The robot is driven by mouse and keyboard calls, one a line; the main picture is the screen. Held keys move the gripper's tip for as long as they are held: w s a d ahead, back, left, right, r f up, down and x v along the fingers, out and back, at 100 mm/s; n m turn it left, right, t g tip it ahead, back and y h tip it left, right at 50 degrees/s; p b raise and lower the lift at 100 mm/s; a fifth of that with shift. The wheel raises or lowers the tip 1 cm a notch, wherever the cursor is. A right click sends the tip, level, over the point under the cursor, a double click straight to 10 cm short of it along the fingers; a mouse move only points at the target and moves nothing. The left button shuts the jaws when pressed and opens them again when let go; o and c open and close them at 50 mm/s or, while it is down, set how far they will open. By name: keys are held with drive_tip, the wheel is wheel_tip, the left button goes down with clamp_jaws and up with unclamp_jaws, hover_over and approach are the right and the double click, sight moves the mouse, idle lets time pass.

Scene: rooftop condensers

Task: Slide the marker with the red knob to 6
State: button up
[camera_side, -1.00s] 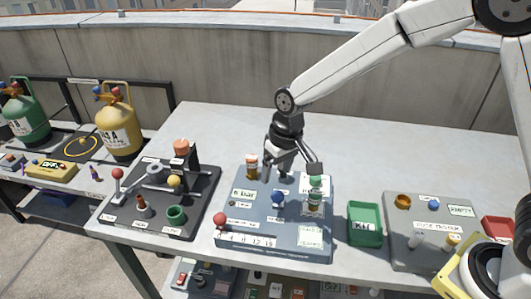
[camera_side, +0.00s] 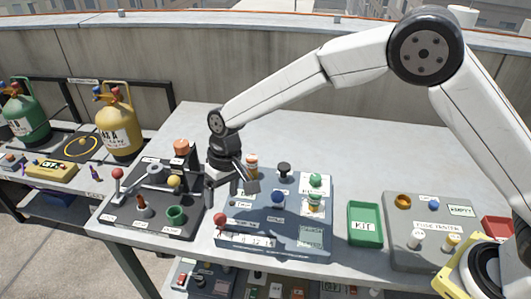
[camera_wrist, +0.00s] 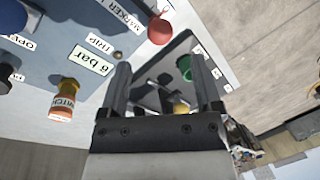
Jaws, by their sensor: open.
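The marker's red knob (camera_side: 220,219) stands at the left end of a white number scale (camera_side: 247,240) on the front edge of the blue-grey panel (camera_side: 275,248). The scale's digits are too small to read surely now. The red knob also shows at the top of the wrist view (camera_wrist: 160,30), beyond my fingertips, near a MARKER label (camera_wrist: 124,14). My gripper (camera_side: 231,191) is open and empty, above the panel's left side, behind and above the knob and apart from it. A "6 bar" label (camera_wrist: 91,63) shows in the wrist view.
A blue knob (camera_side: 278,197), an orange-brown bottle-like part (camera_side: 252,165) and a black knob (camera_side: 284,169) stand on the panel. A black panel (camera_side: 190,222) with a yellow ball (camera_side: 174,181) lies close left. A green KIT tray (camera_side: 365,225) is right.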

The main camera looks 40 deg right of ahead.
sight(221, 214)
drive_tip(key=shift+s+a+f, duration=0.1)
drive_tip(key=shift+a+f, duration=0.1)
drive_tip(key=shift+f, duration=0.95)
drive_tip(key=shift+w+a+f, duration=0.1)
drive_tip(key=shift+a+f, duration=0.15)
drive_tip(key=shift+f, duration=0.85)
drive_tip(key=shift+s+a+f, duration=0.1)
drive_tip(key=shift+a+f, duration=0.1)
drive_tip(key=shift+f, duration=0.95)
clamp_jaws()
